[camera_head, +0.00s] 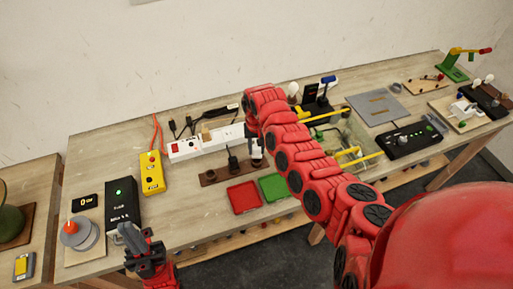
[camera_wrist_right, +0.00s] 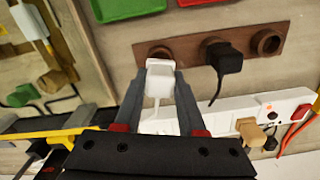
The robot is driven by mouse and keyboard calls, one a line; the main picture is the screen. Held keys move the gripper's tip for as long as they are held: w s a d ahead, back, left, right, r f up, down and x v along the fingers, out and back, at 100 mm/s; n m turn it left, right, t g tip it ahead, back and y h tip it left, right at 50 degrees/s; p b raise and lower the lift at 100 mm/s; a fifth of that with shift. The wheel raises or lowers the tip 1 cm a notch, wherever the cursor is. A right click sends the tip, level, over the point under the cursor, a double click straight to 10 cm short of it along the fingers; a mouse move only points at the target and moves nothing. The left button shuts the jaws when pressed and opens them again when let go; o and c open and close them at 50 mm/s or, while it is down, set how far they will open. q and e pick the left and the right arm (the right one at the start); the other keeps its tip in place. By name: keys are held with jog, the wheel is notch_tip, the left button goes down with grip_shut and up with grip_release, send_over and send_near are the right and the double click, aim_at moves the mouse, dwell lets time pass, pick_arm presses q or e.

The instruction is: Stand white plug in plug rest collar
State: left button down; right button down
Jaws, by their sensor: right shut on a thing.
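The white plug (camera_wrist_right: 160,78) is between the fingers of my right gripper (camera_wrist_right: 160,85), which is shut on it. The brown plug rest (camera_wrist_right: 190,36) lies just beyond it in the right wrist view. The plug's end is at the near edge of the left collar (camera_wrist_right: 158,51); I cannot tell whether it is above or inside. A black plug (camera_wrist_right: 224,57) stands in the middle collar. The right collar (camera_wrist_right: 267,42) is empty. In the head view my right arm partly hides the rest (camera_head: 208,178). My left gripper (camera_head: 132,240) is at the table's front edge, empty.
A white power strip (camera_head: 205,142) lies behind the rest, with a beige plug (camera_wrist_right: 250,130) in it. Red (camera_head: 243,197) and green (camera_head: 276,186) trays lie in front. A yellow switch box (camera_head: 152,173) stands to the left.

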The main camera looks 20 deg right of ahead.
jog(key=shift+f, duration=0.15)
dwell(0.4)
jog(key=shift+f+b, duration=0.45)
jog(key=shift+b, duration=0.05)
jog(key=shift+f+b, duration=0.35)
jog(key=shift+f, duration=0.15)
dwell(0.5)
jog(key=shift+f, duration=0.2)
jog(key=shift+f+b, duration=0.25)
jog(key=shift+b, duration=0.25)
jog(key=shift+c, duration=2.1)
grip_release()
